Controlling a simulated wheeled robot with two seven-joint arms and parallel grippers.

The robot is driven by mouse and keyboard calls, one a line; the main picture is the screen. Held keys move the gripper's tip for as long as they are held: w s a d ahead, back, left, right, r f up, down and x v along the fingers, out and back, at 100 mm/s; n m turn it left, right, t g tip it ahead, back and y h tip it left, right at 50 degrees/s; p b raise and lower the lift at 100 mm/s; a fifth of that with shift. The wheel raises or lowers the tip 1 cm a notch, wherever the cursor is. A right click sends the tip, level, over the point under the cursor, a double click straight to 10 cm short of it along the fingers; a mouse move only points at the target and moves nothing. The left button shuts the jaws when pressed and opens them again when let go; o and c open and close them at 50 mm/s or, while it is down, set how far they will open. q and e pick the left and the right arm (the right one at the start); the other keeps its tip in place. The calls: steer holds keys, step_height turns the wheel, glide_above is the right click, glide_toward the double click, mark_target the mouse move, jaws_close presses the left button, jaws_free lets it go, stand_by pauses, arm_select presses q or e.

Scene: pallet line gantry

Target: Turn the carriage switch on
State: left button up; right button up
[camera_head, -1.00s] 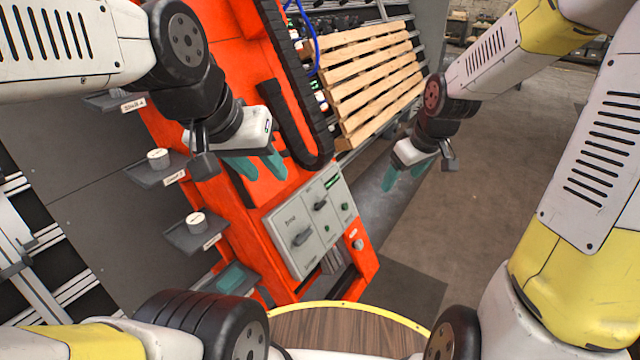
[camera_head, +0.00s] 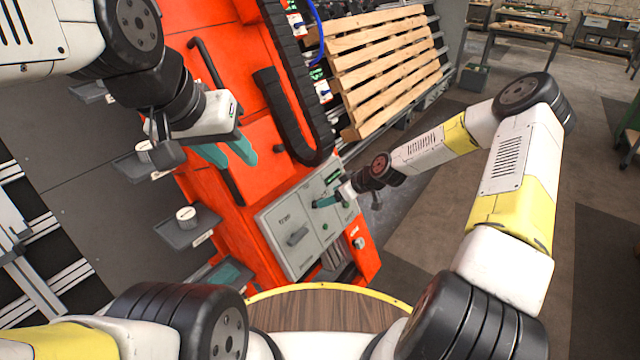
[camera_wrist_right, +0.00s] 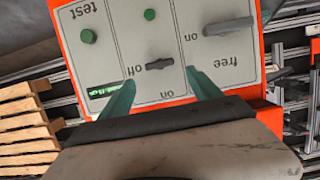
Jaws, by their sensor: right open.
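The grey control panel (camera_head: 278,222) is on the orange machine. In the right wrist view the panel (camera_wrist_right: 115,40) appears upside down. A small black switch (camera_wrist_right: 159,64), with "on" and "off" labels, lies crosswise there, between my right fingertips and apart from them. I cannot tell whether it is the carriage switch. A larger handle (camera_wrist_right: 228,27) marked "free" and "on" is beside it, also seen in the head view (camera_head: 298,236). My right gripper (camera_head: 328,201) is open at the panel, hiding the small switch in the head view. My left gripper (camera_head: 228,155) is open and empty before the machine.
A green button (camera_wrist_right: 88,36) marked "test" and a lit display (camera_wrist_right: 103,91) share the panel. A wooden pallet (camera_head: 385,75) stands behind the machine. Small shelves, one holding a white round thing (camera_head: 187,217), line the left. A round wooden surface (camera_head: 320,312) is in front.

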steer(key=x, duration=0.6)
steer(key=shift+c, duration=0.4)
steer(key=c, duration=1.3)
